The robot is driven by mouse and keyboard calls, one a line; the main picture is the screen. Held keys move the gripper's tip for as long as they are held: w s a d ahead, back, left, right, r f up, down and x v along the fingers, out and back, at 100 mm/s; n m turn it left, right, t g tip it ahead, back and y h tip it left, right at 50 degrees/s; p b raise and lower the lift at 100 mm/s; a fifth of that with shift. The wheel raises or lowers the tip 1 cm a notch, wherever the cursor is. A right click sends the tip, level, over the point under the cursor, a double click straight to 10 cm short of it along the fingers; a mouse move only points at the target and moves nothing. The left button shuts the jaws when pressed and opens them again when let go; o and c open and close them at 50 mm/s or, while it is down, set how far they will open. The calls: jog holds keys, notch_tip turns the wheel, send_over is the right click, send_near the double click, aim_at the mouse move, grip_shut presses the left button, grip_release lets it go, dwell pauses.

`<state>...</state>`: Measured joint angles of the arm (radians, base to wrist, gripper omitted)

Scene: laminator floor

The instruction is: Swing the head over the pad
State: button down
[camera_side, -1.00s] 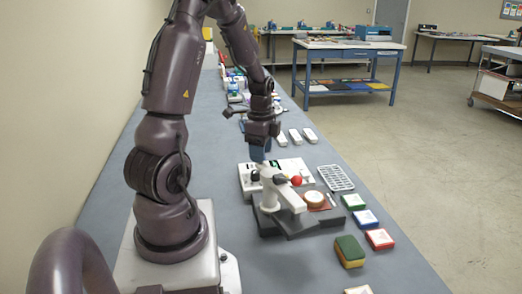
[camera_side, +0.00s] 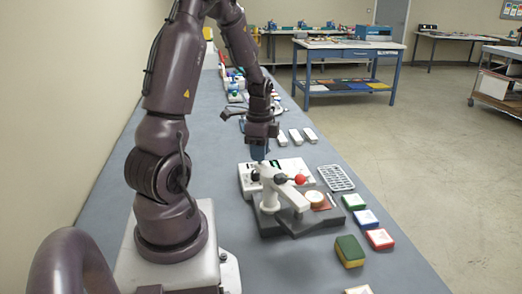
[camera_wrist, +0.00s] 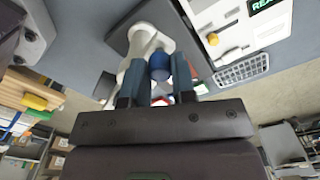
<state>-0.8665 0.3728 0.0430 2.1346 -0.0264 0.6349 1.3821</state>
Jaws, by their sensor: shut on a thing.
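The pad-printing machine has a white head (camera_side: 290,193) on a post above a dark grey base (camera_side: 268,222). A red ball (camera_side: 300,180) on a dark lever is at the head. My gripper (camera_side: 259,152) is above and behind the head. In the wrist view its blue fingers (camera_wrist: 158,88) stand either side of a dark blue knob (camera_wrist: 159,65) by the white head (camera_wrist: 137,47). The exact grip contact is partly hidden.
A white control box (camera_side: 293,168) is behind the machine, with a green-lettered display in the wrist view (camera_wrist: 262,6). A white grid tray (camera_side: 336,178) is to the right. Green (camera_side: 353,201), blue (camera_side: 366,218) and red (camera_side: 380,238) boxes and a green-yellow sponge (camera_side: 349,251) line the right edge.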

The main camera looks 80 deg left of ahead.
jog(key=s+d+n, duration=0.3)
jog(key=d+n, duration=0.2)
jog(key=n, duration=0.9)
jog(key=shift+s+d, duration=0.15)
jog(key=shift+s, duration=0.2)
dwell(0.4)
jog(key=c, duration=0.9)
grip_release()
jog(key=shift+c, duration=0.2)
jog(key=shift+r, duration=0.1)
notch_tip(320, 180, up, 13)
